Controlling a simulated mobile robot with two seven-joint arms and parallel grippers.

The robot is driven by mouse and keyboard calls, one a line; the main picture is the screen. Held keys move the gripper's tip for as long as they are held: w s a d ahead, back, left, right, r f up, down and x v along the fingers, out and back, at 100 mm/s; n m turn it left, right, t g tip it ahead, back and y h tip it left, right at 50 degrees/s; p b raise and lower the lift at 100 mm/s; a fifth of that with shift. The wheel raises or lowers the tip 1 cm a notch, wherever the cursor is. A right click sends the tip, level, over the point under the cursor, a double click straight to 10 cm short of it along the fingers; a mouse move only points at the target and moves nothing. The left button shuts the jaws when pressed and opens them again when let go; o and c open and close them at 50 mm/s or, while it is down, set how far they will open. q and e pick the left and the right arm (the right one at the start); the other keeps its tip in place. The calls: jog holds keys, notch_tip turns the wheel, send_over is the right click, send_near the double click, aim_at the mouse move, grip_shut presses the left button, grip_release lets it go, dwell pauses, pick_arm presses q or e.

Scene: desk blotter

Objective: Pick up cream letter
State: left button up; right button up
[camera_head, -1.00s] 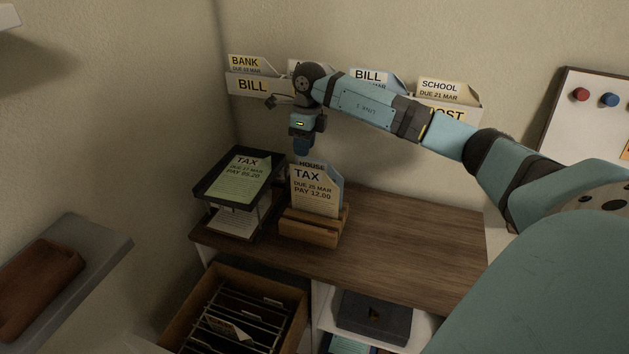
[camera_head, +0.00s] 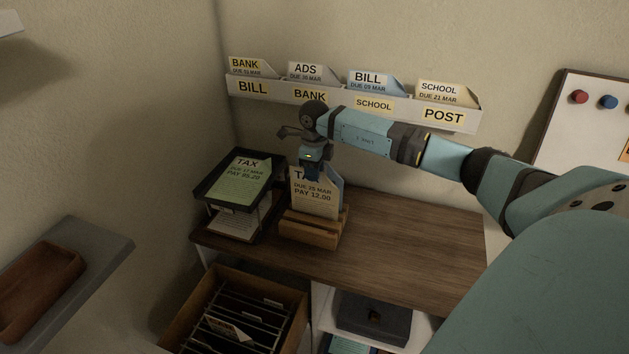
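The cream letter (camera_head: 314,202), printed TAX, DUE 25 MAR and PAY 12.00, stands upright in a wooden letter holder (camera_head: 308,232) on the desk. A bluish letter (camera_head: 336,193) stands just behind it. My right gripper (camera_head: 311,176) points down at the cream letter's top edge and covers part of the word TAX. Its fingers are small and dark here, and I cannot tell whether they are open or shut on the letter. My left gripper is not in view.
A wall rack (camera_head: 350,103) holds several labelled letters above the desk. A dark tray (camera_head: 207,189) with a green TAX letter (camera_head: 241,181) stands left of the holder. The desk (camera_head: 400,240) is clear to the right. An open file drawer (camera_head: 240,310) is below.

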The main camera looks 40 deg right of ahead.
notch_tip(320, 180, down, 3)
grip_shut()
jog(key=shift+r, duration=0.15)
notch_tip(320, 180, up, 28)
jog(key=b, duration=0.1)
dwell(0.7)
